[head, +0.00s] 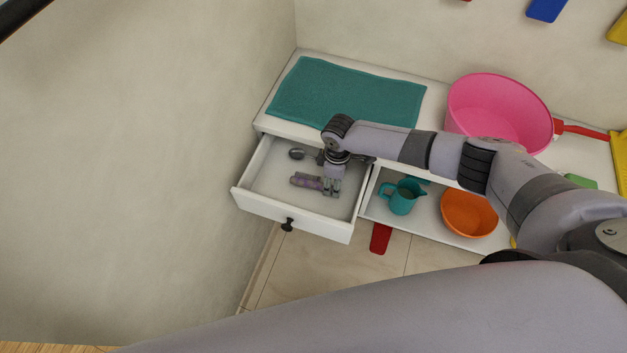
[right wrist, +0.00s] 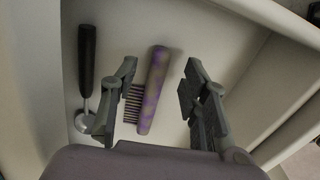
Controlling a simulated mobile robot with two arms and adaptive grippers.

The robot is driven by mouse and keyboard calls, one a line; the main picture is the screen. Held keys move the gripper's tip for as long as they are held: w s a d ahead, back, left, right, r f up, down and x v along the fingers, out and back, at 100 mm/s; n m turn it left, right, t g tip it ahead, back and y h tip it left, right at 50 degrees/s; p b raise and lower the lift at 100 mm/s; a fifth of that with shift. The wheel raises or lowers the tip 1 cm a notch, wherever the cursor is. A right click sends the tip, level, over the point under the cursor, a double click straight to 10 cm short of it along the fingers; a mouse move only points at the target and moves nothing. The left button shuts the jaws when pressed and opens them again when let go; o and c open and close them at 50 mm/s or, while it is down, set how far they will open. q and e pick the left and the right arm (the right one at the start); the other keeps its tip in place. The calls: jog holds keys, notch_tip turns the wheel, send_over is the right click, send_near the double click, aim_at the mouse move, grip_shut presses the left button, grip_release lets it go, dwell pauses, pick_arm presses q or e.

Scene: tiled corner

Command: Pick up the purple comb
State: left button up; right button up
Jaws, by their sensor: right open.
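The purple comb (head: 306,181) lies in the open white drawer (head: 262,208) in the head view. In the right wrist view the comb (right wrist: 154,88) shows a mottled purple and tan back, with dark teeth on its left side. My right gripper (head: 331,192) is over the drawer, at the comb's right end in the head view. In the right wrist view its open fingers (right wrist: 158,95) stand on either side of the comb, and nothing is held. I cannot tell how far the fingertips are above the comb. My left gripper is not in view.
A dark-handled metal tool (right wrist: 86,70) lies left of the comb in the drawer. The drawer walls are close around the gripper. A teal towel (head: 345,92) and pink basin (head: 498,108) are on top. A teal pitcher (head: 402,198) and orange bowl (head: 468,214) sit on the lower shelf.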

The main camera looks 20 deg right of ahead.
jog(key=shift+f, duration=1.3)
jog(key=shift+c, duration=0.4)
grip_shut()
